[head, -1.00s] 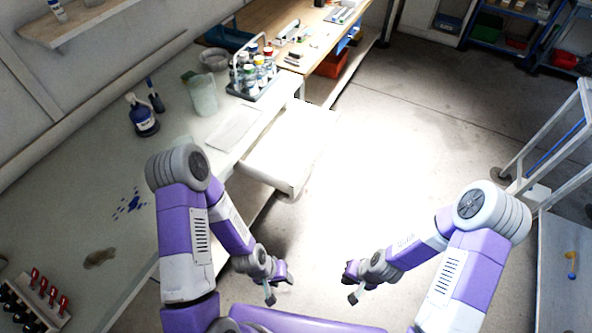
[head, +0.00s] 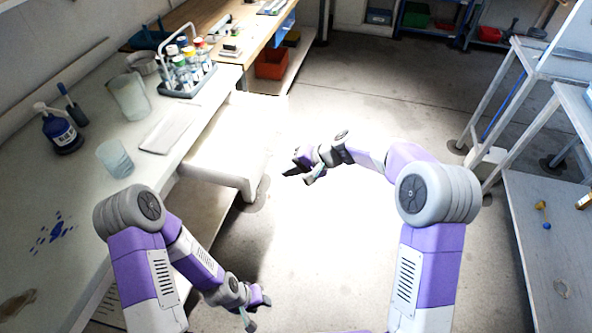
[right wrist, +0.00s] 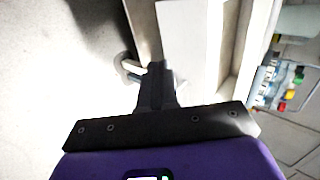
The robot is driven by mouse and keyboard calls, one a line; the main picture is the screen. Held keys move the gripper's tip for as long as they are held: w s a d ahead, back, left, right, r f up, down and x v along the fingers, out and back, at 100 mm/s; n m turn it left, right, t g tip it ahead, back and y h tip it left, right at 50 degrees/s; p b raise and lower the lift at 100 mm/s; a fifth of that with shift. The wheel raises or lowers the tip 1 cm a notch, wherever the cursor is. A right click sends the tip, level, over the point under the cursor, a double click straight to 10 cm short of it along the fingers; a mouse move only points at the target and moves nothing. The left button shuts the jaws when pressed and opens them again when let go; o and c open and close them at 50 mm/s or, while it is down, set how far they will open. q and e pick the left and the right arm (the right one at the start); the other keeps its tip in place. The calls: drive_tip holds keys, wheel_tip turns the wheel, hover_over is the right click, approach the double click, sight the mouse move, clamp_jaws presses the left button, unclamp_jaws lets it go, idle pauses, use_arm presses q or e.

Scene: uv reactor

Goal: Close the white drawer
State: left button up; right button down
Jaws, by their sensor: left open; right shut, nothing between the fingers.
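The white drawer (head: 225,150) sticks out from the front of the bench in the head view, its near parts brightly lit. In the right wrist view a white panel that looks like the drawer (right wrist: 185,45) stands beyond the fingers. My right gripper (head: 297,174) is shut and empty, to the right of the drawer's outer end and apart from it. It also shows shut in the right wrist view (right wrist: 155,72). My left gripper (head: 258,312) is open and empty, low in the head view, below the drawer and away from it.
The bench (head: 100,190) holds a blue bottle (head: 60,130), beakers (head: 128,97) and a bottle rack (head: 187,75). A metal shelf frame (head: 500,100) stands at the right. The floor between is free.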

sight(258, 175)
drive_tip(key=a+f, duration=0.1)
drive_tip(key=a, duration=0.1)
drive_tip(key=w+a+f+b, duration=0.1)
drive_tip(key=a, duration=0.1)
drive_tip(key=w+a+f, duration=0.1)
drive_tip(key=a, duration=0.1)
drive_tip(key=shift+a+f+b, duration=0.1)
drive_tip(key=shift+f+b, duration=0.05)
drive_tip(key=shift+b, duration=0.15)
drive_tip(key=shift+w+a, duration=0.15)
drive_tip(key=shift+a, duration=0.25)
